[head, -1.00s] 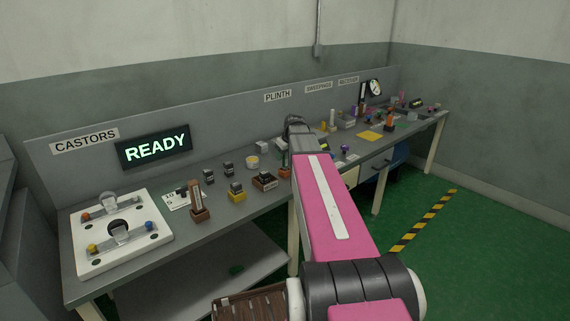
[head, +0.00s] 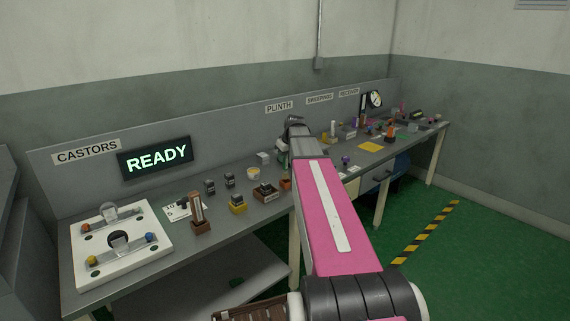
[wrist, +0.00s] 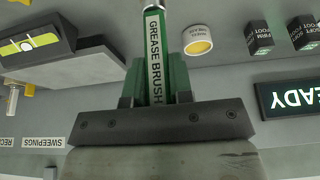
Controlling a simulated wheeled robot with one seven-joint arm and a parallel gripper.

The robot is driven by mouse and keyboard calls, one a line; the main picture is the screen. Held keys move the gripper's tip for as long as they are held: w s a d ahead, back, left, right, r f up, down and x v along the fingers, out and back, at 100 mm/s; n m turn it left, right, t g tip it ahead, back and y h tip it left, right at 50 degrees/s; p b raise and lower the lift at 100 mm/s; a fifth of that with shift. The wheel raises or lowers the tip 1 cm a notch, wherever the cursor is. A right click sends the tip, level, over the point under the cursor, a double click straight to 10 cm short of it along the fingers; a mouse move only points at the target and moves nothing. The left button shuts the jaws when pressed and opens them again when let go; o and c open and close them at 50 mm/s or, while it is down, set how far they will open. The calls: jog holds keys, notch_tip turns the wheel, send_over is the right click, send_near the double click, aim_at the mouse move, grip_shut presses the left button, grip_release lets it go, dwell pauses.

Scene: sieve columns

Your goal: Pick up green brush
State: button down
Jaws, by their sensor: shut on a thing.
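The green brush (wrist: 155,60), with a white label reading GREASE BRUSH, stands out in the middle of the wrist view. My gripper (wrist: 155,92) is shut on it, with the fingers on either side of the labelled part. The brush's far end runs out of the top of the wrist view.
The long grey bench (head: 250,227) carries several small blocks, a white board (head: 75,225) at left and a yellow sheet (head: 370,147) farther right. A READY display (head: 155,158) stands at the back. A round yellow-topped pot (wrist: 197,41) is close to the brush.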

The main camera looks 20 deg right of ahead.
jog(key=s+a+r, duration=0.1)
jog(key=a+r, duration=0.5)
jog(key=a, duration=0.5)
jog(key=shift+s+r, duration=0.25)
jog(key=shift+s, duration=0.15)
jog(key=shift+a, duration=0.1)
dwell(0.8)
